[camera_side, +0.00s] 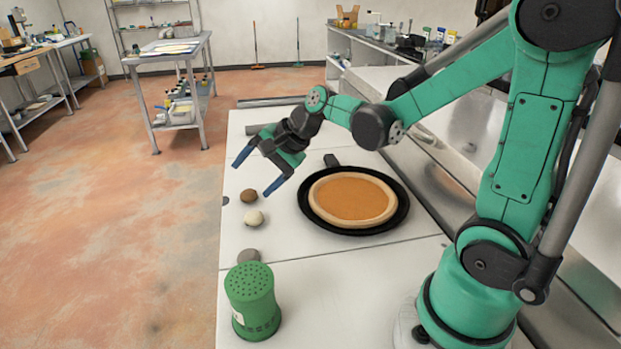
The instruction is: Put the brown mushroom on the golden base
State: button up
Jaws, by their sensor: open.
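The brown mushroom (249,196) lies on the white table near its left edge. A pale cream mushroom (254,218) lies just in front of it. The golden base (352,198) is a round crust with an orange-gold top, lying in a black pan (398,214) to the right of the mushrooms. My gripper (253,180) is open and empty, with its blue fingers pointing down and left. It appears above the table, close to the brown mushroom in the picture. Its exact height cannot be told.
A green shaker with a perforated top (252,300) stands at the table's front left. A grey round piece (249,256) lies behind it. The table (330,300) is clear in front of the pan. Its left edge drops to the floor.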

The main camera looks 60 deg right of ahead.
jog(key=s+a+r+n+h, duration=0.2)
jog(key=s+n, duration=0.6)
jog(key=n, duration=0.5)
jog(key=shift+s+a+h, duration=0.3)
jog(key=shift+a+h, duration=0.2)
jog(key=shift+a, duration=0.2)
jog(key=shift+o, duration=0.8)
jog(key=shift+s+r+n, duration=0.1)
jog(key=shift+s+n, duration=0.3)
jog(key=shift+n, duration=0.6)
